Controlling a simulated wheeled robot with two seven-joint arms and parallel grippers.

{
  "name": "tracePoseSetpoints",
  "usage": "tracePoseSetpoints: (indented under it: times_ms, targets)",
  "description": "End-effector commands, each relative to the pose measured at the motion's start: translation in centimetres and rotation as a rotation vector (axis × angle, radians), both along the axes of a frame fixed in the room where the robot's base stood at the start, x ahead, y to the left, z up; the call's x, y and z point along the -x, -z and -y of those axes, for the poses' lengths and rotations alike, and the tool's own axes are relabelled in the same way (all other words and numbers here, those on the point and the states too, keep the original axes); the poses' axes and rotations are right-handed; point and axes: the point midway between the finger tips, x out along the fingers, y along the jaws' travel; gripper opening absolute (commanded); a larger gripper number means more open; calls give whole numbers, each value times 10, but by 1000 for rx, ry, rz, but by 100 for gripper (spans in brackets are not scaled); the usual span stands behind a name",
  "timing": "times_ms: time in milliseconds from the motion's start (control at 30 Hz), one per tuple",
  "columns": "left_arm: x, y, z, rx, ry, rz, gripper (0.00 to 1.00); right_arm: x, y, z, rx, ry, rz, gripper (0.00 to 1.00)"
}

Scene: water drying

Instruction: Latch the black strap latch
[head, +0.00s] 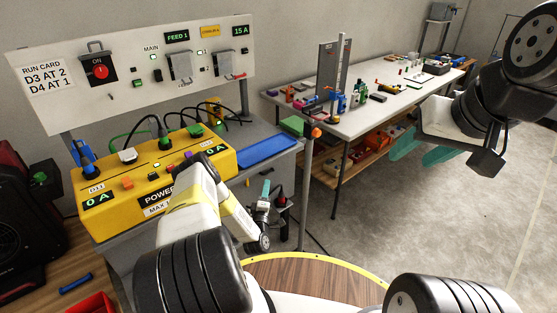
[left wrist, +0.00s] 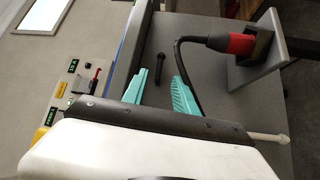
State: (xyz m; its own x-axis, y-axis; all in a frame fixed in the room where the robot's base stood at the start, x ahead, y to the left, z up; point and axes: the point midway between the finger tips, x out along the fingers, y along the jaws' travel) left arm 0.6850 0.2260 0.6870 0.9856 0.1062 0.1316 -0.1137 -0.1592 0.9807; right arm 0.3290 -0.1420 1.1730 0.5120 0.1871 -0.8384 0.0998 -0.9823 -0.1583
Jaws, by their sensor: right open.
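A short black bar (left wrist: 158,68) with a rounded end lies against a grey surface in the left wrist view. It may be the black strap latch, but I cannot tell for sure. My left gripper (left wrist: 158,92) has its teal fingers apart, with the bar just beyond the gap between them and nothing clearly held. In the head view my left gripper (head: 265,190) is beside the right end of the grey bench, partly hidden by its own wrist. My right gripper (head: 421,150) is open and empty over the floor at the right.
A red and black plug (left wrist: 232,43) with a black cable sits at a grey bracket (left wrist: 258,62). A yellow power box (head: 150,172) and blue tray (head: 267,150) are on the bench under a white switch panel (head: 130,72). A cluttered white table (head: 375,105) stands behind; floor at right is clear.

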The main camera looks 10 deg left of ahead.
Motion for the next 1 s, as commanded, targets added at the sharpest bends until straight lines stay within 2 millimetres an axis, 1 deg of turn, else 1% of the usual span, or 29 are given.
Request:
tracePoseSetpoints:
  times_ms: [67, 167, 400, 533, 700, 900, 933, 1000]
  targets:
    - [-1, 1, -1, 7, -6, 9, 34, 0, 0, 0, 0, 0, 0, 48]
    - [-12, -1, -2, 7, -7, 11, 34, 0, 0, 0, 0, 0, 0, 48]
    - [-51, -7, -7, 6, -6, 10, 34, 0, 0, 0, 0, 0, 0, 48]
    - [-66, -9, -8, 6, -6, 9, 34, 0, 0, 0, 0, 0, 0, 48]
    - [-74, -10, -9, 7, -5, 8, 34, 0, 0, 0, 0, 0, 0, 48]
    - [-75, -10, -9, 7, -5, 7, 34, 0, 0, 0, 0, 0, 0, 48]
    - [-74, -10, -9, 7, -5, 7, 32, 0, 0, 0, 0, 0, 0, 48]
    - [-74, -10, -9, 6, -5, 7, 19, 0, 0, 0, 0, 0, 0, 48]
